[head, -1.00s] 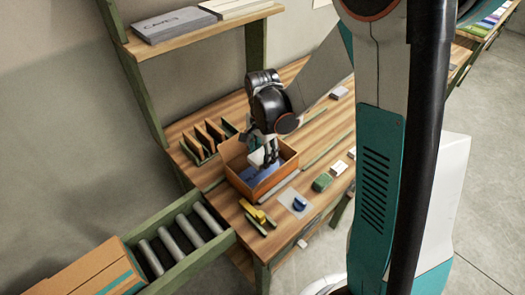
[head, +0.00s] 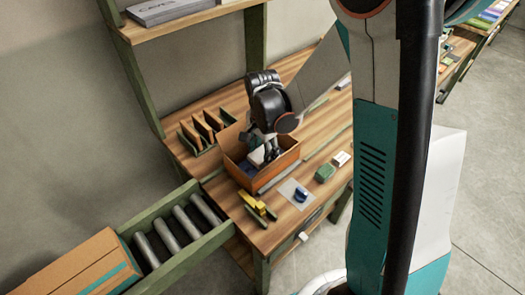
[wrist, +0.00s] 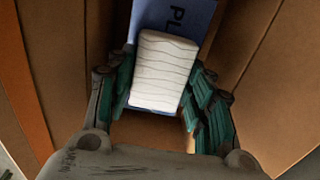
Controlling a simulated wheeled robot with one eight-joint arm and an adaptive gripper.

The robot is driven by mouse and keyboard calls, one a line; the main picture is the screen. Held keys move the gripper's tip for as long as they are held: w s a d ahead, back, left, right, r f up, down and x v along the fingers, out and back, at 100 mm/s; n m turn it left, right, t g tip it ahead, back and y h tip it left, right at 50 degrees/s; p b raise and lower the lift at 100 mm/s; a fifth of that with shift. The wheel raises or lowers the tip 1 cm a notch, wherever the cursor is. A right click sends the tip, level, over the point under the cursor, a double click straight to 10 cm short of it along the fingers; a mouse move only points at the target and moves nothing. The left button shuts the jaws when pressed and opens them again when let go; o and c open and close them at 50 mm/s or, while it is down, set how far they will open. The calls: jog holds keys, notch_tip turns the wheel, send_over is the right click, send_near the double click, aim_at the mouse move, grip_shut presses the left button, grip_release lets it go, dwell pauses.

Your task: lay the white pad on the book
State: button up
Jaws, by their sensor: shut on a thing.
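The white pad (wrist: 162,68) is a small block with thin wavy lines, held between the fingers of my gripper (wrist: 163,95). In the head view the gripper (head: 268,155) reaches down into an open orange-brown box, with the pad (head: 256,156) low inside it. The book (wrist: 182,14) is blue with dark lettering and lies in the box. In the wrist view the pad overlaps the book's near part and hides it. I cannot tell whether the pad touches the book.
The box (head: 278,170) has walls close around my gripper. A slotted rack (head: 205,132) stands behind it on the wooden bench. Yellow pieces (head: 254,204), a blue item on a clear sheet (head: 300,194) and a green block (head: 325,173) lie in front. A roller conveyor (head: 185,232) is at left.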

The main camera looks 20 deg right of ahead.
jog(key=shift+f+b, duration=0.6)
jog(key=shift+f, duration=0.1)
jog(key=o, duration=1)
jog(key=shift+c, duration=0.2)
notch_tip(320, 180, up, 17)
jog(key=p, duration=1.1)
jog(key=shift+r, duration=0.1)
jog(key=s+r+n+t+b, duration=0.2)
jog(key=s+n+t+b, duration=0.5)
jog(key=s+n+b, duration=0.4)
jog(key=s+n, duration=0.2)
jog(key=s, duration=0.3)
jog(key=shift+s+r+n, duration=0.2)
jog(key=shift+n, duration=0.1)
